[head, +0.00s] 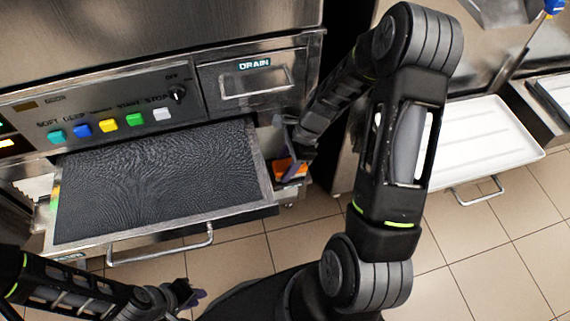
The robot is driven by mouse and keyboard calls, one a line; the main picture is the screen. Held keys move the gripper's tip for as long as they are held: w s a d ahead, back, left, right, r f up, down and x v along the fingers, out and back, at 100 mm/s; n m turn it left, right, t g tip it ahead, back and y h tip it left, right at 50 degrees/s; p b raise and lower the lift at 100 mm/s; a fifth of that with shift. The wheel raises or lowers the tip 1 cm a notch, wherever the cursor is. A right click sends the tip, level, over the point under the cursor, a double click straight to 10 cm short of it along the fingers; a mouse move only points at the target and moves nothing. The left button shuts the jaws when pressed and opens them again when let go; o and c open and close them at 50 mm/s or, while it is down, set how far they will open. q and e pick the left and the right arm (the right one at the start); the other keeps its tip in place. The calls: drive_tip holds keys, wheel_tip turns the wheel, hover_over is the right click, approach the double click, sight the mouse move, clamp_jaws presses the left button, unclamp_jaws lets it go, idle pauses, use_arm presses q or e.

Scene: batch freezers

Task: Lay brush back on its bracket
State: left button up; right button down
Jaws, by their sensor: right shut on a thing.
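My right gripper (286,150) is at the right side of the machine's open drawer, below the drain panel. It is shut on a small orange thing, which I take to be the brush (284,167). The gripper and wrist hide much of it. A metal ledge (289,191) shows just below it and may be the bracket; I cannot tell whether the brush touches it. My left gripper (190,296) is low, in front of the drawer, holding nothing that I can see. Its jaw opening is unclear.
The drawer (160,180) with a dark textured surface sticks out, with a bar handle (165,250) in front. Colored buttons (107,123) and a knob (177,93) sit above it. A white tray (480,140) stands at the right. Tiled floor (480,235) is open in front.

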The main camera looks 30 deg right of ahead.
drive_tip(key=shift+f+b, duration=0.45)
drive_tip(key=shift+f, duration=0.2)
drive_tip(key=c, duration=0.7)
unclamp_jaws()
drive_tip(key=shift+r, duration=0.15)
drive_tip(key=shift+o, duration=0.2)
drive_tip(key=shift+p+v, duration=1)
drive_tip(key=shift+v, duration=2.75)
